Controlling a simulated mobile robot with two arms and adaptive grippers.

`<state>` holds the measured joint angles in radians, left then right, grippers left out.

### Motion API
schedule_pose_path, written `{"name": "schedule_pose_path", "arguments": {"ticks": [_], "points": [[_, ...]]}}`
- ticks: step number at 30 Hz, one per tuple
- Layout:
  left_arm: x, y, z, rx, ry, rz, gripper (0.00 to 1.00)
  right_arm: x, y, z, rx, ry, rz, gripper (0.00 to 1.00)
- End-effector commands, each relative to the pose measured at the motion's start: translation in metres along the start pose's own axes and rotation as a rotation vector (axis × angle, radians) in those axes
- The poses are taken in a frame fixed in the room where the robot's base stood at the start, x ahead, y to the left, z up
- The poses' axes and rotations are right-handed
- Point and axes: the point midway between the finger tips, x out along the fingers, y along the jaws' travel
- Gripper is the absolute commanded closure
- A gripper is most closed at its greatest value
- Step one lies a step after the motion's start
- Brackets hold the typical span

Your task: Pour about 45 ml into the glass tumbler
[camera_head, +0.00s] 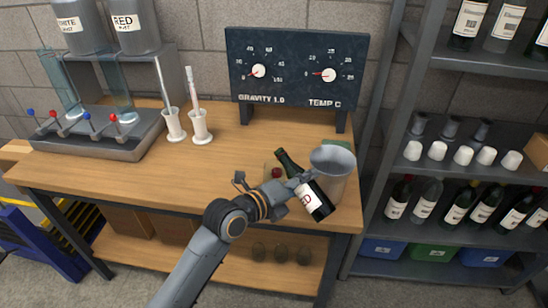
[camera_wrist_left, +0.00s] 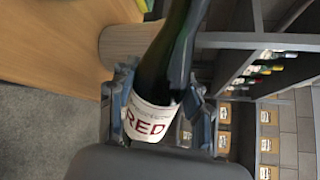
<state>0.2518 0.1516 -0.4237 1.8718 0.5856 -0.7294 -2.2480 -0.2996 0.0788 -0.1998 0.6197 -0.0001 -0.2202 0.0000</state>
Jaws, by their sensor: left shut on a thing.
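My left gripper (camera_head: 297,190) is shut on a dark green bottle (camera_head: 287,162) with a white label reading RED. The bottle is tilted, its neck toward the upper left and its base toward the lower right in the head view. In the left wrist view the bottle (camera_wrist_left: 178,50) stands between the fingers, with its label facing the camera. My right gripper is not in view.
A grey bucket (camera_head: 338,162) stands right beside the bottle at the bench's right end. A gauge board (camera_head: 297,68) stands behind. White cylinder stands (camera_head: 199,128) are farther left. The bench's middle (camera_head: 130,175) is clear.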

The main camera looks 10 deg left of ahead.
Motion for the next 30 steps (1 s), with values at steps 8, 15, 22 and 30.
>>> {"name": "schedule_pose_path", "arguments": {"ticks": [8, 15, 22, 30], "points": [[-0.002, -0.009, 0.005, -0.089, 0.025, 0.002, 0.99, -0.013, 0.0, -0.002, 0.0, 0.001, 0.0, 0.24], [-0.003, -0.01, 0.006, -0.142, 0.038, -0.001, 0.99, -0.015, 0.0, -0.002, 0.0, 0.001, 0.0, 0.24], [-0.002, -0.01, 0.007, -0.178, 0.048, -0.001, 0.99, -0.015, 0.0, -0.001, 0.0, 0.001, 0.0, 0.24], [-0.002, -0.01, 0.008, -0.206, 0.055, -0.001, 0.99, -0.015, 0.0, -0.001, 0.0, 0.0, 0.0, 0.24]]}}
